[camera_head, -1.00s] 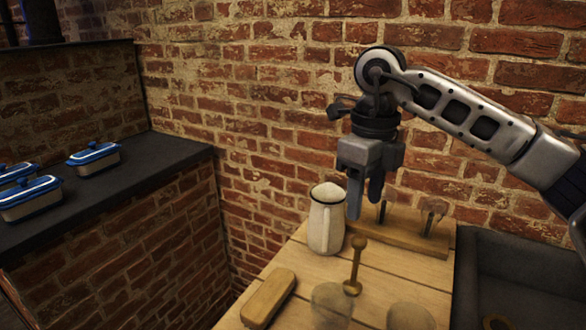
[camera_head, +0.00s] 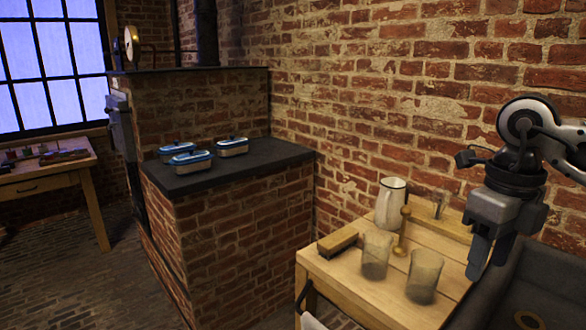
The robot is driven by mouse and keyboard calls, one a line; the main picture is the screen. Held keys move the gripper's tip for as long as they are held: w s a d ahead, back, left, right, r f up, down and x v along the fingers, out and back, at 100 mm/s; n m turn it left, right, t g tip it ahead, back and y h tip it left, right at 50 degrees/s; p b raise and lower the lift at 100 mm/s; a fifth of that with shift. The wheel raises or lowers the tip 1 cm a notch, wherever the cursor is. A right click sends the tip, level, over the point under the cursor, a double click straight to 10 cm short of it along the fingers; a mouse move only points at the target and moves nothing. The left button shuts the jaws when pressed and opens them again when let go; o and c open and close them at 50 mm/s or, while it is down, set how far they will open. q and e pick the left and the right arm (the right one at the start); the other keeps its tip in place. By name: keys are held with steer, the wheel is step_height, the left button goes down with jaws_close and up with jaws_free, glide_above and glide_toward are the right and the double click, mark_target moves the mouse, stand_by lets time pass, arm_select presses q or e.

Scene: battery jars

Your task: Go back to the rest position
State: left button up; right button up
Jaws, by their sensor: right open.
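My right gripper (camera_head: 488,250) hangs at the right of the head view, pointing down, with its jaws open and nothing between them. It is in the air near the right end of the wooden table (camera_head: 345,278), in front of the sink edge. My right arm comes in from the right edge. My left gripper is not in view.
The table holds a white pitcher (camera_head: 388,205), a brass stand (camera_head: 402,235), two glass jars (camera_head: 376,255) (camera_head: 424,276) and a brush (camera_head: 338,243). A dark sink (camera_head: 545,285) adjoins at right. Blue-lidded dishes (camera_head: 231,147) sit on the brick stove (camera_head: 245,225). Floor at left is clear.

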steer(key=s+a+f+n+g+y, duration=0.1)
steer(key=s+a+f+g+y, duration=0.25)
steer(key=a, duration=0.65)
steer(key=s+a+f+n+y, duration=0.2)
steer(key=a+f+y, duration=0.3)
steer(key=a, duration=0.4)
steer(key=s+a+r+m+t+y, duration=0.1)
steer(key=a+r+m+t+y, duration=0.35)
steer(key=a+m+y, duration=0.7)
steer(key=w+d+f+m+t+h, duration=0.2)
steer(key=d+f+m+t+h, duration=0.5)
steer(key=m, duration=0.4)
steer(key=w+d+f+m+t+h, duration=0.2)
steer(key=d+f+m+t+h, duration=0.3)
steer(key=m+t, duration=0.55)
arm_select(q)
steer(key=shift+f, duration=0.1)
arm_select(e)
steer(key=s+d+f+m+g+h, duration=0.2)
steer(key=s+f+m+g, duration=0.2)
steer(key=s+f, duration=0.2)
steer(key=s+d+f+m+g+h, duration=0.2)
steer(key=s+f, duration=0.4)
steer(key=f, duration=0.5)
steer(key=d+m+g, duration=0.1)
steer(key=m+g, duration=0.1)
steer(key=shift+f+m+h, duration=0.15)
steer(key=shift+m+h, duration=0.15)
steer(key=shift+h, duration=0.1)
